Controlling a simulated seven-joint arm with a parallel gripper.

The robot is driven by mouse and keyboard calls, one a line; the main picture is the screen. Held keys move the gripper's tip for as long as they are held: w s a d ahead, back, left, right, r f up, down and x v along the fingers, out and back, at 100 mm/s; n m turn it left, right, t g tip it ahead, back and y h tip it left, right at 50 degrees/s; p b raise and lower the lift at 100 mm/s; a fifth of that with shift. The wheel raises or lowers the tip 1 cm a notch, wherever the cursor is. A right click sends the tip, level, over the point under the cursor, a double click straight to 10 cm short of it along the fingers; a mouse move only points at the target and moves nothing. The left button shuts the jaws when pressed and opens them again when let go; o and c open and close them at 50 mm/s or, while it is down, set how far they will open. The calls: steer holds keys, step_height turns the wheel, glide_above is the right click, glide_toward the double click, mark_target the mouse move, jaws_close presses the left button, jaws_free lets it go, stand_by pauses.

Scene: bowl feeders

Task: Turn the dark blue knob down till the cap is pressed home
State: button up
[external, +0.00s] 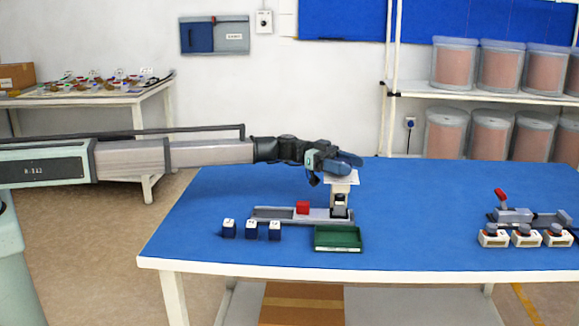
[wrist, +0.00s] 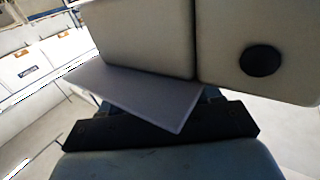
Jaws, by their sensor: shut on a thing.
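My gripper (external: 338,165) is at the top of a small upright press (external: 341,188) in the external view, reaching in level from the left. It is shut on the dark blue knob there, which its fingers and hand largely cover. A pale plate shows just under the gripper. Below it, a dark part of the press stands over the end of a grey rail base (external: 274,214). I cannot make out the cap or how deep it sits. In the wrist view, pale blocks, a grey plate (wrist: 150,92) and a black bar fill the close-up; the knob is not clear there.
At the right are a red-levered fixture (external: 513,216) and white boxes (external: 526,240). The blue tabletop between is clear.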

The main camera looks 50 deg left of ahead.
steer(key=m+g, duration=0.1)
steer(key=g, duration=0.1)
steer(key=shift+d+m+g, duration=0.1)
steer(key=shift+m+g, duration=0.2)
steer(key=shift+s+m+g, duration=0.25)
steer(key=shift+m+g, duration=0.55)
steer(key=shift+g, duration=0.4)
steer(key=o, duration=1)
steer(key=a, duration=0.9)
steer(key=w+a, duration=0.1)
steer(key=a, duration=0.4)
